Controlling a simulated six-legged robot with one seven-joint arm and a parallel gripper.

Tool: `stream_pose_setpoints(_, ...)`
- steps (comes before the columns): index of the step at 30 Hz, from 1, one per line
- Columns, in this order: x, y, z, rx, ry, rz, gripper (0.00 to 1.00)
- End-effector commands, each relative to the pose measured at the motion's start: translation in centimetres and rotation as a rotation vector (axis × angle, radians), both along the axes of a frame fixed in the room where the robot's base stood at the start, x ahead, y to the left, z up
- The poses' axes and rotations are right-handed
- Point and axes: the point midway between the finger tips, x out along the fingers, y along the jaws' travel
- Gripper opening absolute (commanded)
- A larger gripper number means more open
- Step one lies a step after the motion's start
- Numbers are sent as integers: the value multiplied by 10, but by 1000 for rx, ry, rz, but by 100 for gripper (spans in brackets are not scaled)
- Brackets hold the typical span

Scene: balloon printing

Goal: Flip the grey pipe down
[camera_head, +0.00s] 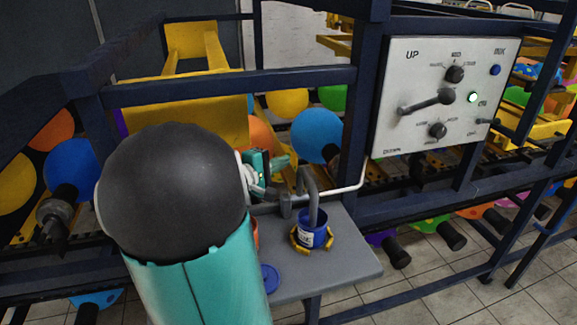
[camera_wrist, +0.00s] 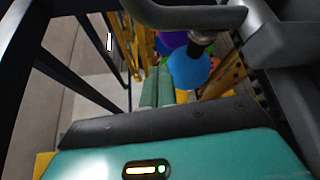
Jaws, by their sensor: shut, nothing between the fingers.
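The grey pipe (camera_head: 313,196) is bent like a hook, and its lower end points down into the mouth of a blue pot (camera_head: 314,237). I cannot tell how deep it reaches. A grey curved pipe, likely the same one, crosses the top of the wrist view (camera_wrist: 190,17). My gripper (camera_head: 281,163) is just left of and slightly above the pipe's bend, beyond my dark arm joint. In the wrist view its teal fingers (camera_wrist: 157,86) are together, with nothing between them. They appear apart from the pipe. My arm hides the left part of the shelf.
The pot stands in a yellow holder (camera_head: 299,238) on a grey shelf (camera_head: 345,265), with a blue lid (camera_head: 269,278) nearby. A control panel (camera_head: 425,140) with a lever is at right. Dark blue frame bars (camera_head: 230,84) surround the arm. Balloons (camera_head: 317,135) are behind.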

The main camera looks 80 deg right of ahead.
Motion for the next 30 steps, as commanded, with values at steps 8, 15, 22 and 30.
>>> stream_pose_setpoints(8, 29, 54, 0, 1, -2, 6, 0)
stream_pose_setpoints(15, 46, 86, 0, 0, -1, 3, 0)
stream_pose_setpoints(22, 48, 91, 0, 1, 0, 0, 0)
stream_pose_setpoints(30, 47, 89, 0, 1, -1, 1, 0)
